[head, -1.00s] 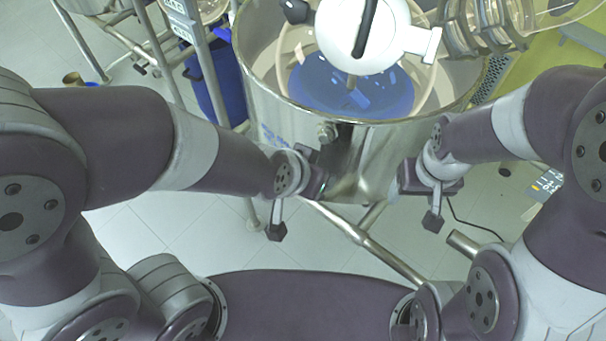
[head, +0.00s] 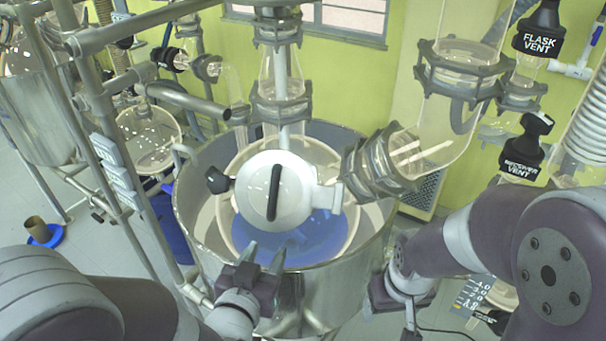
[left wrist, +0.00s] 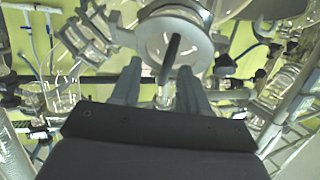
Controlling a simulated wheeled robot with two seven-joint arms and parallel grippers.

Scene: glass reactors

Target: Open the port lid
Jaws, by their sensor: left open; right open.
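The port lid (head: 290,205) is a round white disc with a black bar handle (head: 273,192) across it. It sits shut above the steel vessel, with a black knob (head: 219,180) at its left and a white bracket at its right. My left gripper (head: 264,256) is open and empty, just below the lid in the head view, pointing up toward it. In the left wrist view the lid (left wrist: 188,50) and its handle (left wrist: 171,54) appear beyond and between the open fingers, apart from them. My right gripper (head: 410,325) is beside the vessel's right side; its fingers are mostly hidden.
The steel vessel (head: 335,300) holds a glass bowl with blue liquid (head: 300,240). Glass tubes and grey clamps (head: 372,165) crowd the right of the lid. A metal frame (head: 90,95) stands at the left. Black vent caps (head: 521,155) are at the right.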

